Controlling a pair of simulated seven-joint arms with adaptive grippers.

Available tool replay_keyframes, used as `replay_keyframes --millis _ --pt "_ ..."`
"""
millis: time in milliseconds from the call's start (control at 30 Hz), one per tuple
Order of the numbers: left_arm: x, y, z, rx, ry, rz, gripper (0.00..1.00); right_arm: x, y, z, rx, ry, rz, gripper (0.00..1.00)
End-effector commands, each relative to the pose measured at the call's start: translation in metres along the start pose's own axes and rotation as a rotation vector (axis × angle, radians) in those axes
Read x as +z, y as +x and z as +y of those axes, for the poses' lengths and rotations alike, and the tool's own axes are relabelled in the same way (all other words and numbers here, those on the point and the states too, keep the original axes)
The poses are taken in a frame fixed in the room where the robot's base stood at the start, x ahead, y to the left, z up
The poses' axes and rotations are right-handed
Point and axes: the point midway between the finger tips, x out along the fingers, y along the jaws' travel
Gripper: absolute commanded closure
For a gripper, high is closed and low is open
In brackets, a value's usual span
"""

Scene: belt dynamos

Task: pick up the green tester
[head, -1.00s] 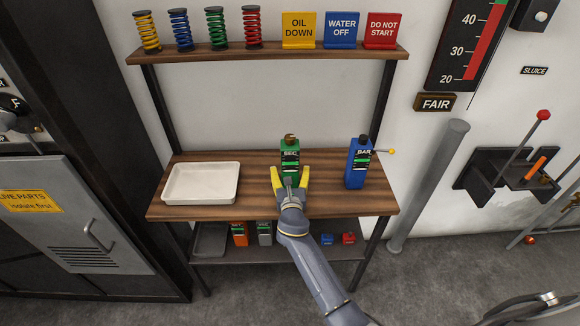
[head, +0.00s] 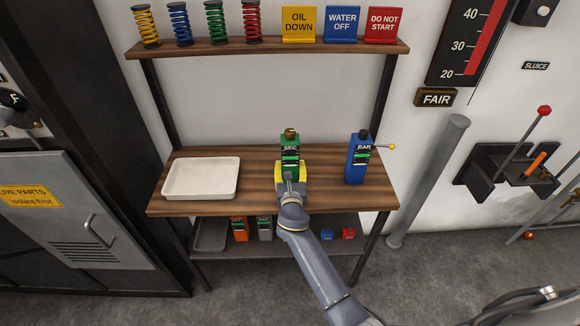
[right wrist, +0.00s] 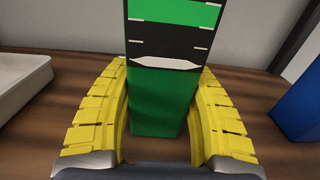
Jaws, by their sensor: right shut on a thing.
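The green tester (head: 290,146) stands upright on the wooden bench top, with a brass-coloured knob on top and a dark label reading SEC. My right gripper (head: 291,170) is shut on its lower part, with yellow fingers on both sides. In the right wrist view the green tester (right wrist: 160,100) stands between the yellow fingers (right wrist: 160,110), its base at the bench top. My left gripper is not in view.
A blue tester (head: 357,160) marked BAR stands to the right, with a yellow-tipped rod. A white tray (head: 202,178) lies to the left. The upper shelf (head: 270,48) holds springs and signs. The lower shelf (head: 335,250) holds orange and grey testers and small blue and red items.

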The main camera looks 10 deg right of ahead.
Motion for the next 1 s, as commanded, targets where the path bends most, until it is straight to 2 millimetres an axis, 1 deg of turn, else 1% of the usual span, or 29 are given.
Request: replay_keyframes --millis 267,433,700,900,1000 --pt "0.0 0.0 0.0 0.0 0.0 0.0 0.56 0.031 0.001 0.0 0.001 0.004 -0.008 0.96" --pt "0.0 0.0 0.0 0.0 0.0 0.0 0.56 0.062 0.0 0.0 0.002 0.003 -0.008 0.96" --pt "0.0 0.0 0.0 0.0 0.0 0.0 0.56 0.123 0.0 0.0 0.002 0.003 -0.01 0.96" --pt "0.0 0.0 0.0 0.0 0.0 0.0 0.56 0.158 0.0 0.0 0.002 0.004 -0.009 0.96" --pt "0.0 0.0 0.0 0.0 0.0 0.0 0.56 0.172 0.0 0.0 0.002 0.003 -0.008 0.96"
